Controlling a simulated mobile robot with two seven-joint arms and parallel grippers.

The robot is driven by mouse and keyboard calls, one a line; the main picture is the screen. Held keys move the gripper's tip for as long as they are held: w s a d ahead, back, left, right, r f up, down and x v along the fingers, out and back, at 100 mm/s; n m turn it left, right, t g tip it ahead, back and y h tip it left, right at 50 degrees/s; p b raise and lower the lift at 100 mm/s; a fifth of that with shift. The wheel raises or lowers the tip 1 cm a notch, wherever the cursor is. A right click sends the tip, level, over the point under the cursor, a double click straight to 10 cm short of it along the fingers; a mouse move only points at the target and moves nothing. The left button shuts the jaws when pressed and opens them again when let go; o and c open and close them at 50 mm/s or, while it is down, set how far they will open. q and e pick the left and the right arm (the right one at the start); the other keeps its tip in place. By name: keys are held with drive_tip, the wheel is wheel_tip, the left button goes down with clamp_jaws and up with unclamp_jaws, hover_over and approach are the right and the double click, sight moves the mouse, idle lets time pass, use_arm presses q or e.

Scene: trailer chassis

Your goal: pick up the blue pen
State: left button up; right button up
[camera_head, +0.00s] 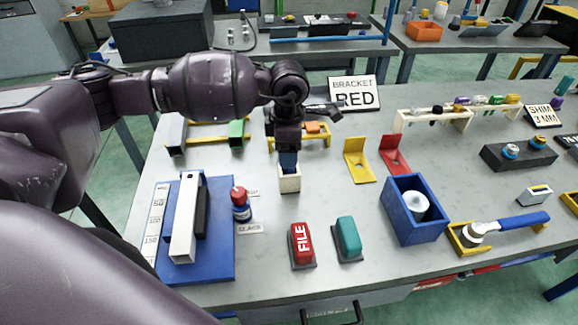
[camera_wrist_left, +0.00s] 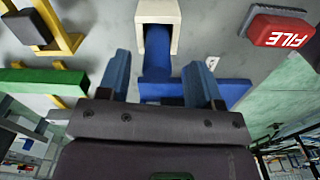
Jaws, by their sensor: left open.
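My left gripper (camera_head: 288,158) points down, open, right over a small white block-shaped holder (camera_head: 289,183) near the middle of the table. In the left wrist view the white holder (camera_wrist_left: 175,12) is at the top centre. A blue upright shape, which looks like the blue pen (camera_wrist_left: 157,48), shows at its opening. It lies between the two blue fingers of my gripper (camera_wrist_left: 158,78), with no clear contact. In the head view I cannot tell pen from fingers there. My right gripper is not in view.
A red FILE block (camera_head: 302,244) and a teal block (camera_head: 348,237) stand in front. A yellow bracket (camera_head: 358,160), a red bracket (camera_head: 393,154) and a blue bin (camera_head: 414,230) are right.

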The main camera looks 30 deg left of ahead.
use_arm(q)
drive_tip(key=shift+w+f, duration=0.15)
drive_tip(key=shift+f, duration=1.75)
drive_tip(key=c, duration=1)
